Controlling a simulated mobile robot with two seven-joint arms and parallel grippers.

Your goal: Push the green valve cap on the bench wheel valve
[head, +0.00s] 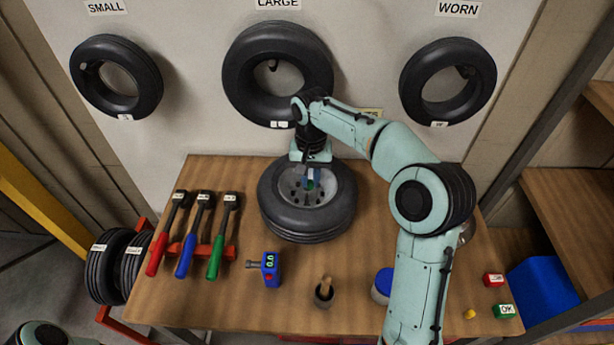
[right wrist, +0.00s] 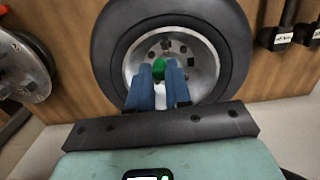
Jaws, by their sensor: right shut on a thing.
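The bench wheel (head: 307,226) lies flat on the wooden bench, a black tyre around a grey metal rim (head: 317,212). It also fills the upper middle of the right wrist view (right wrist: 238,45). My right gripper (head: 311,178) reaches down over the rim. In the right wrist view its two blue fingers (right wrist: 158,75) are shut on the green valve cap (right wrist: 158,66), which shows between their tips at the rim. The valve stem is hidden, so I cannot tell whether the cap sits on it. My left gripper is out of view.
Three torque tools with red, blue (head: 190,245) and green handles lie on the bench's left. A blue gauge (head: 270,268), a small pot (head: 324,294) and a blue-lidded jar (head: 383,284) are in front. A yellow piece (head: 469,314) lies right. Tyres hang behind.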

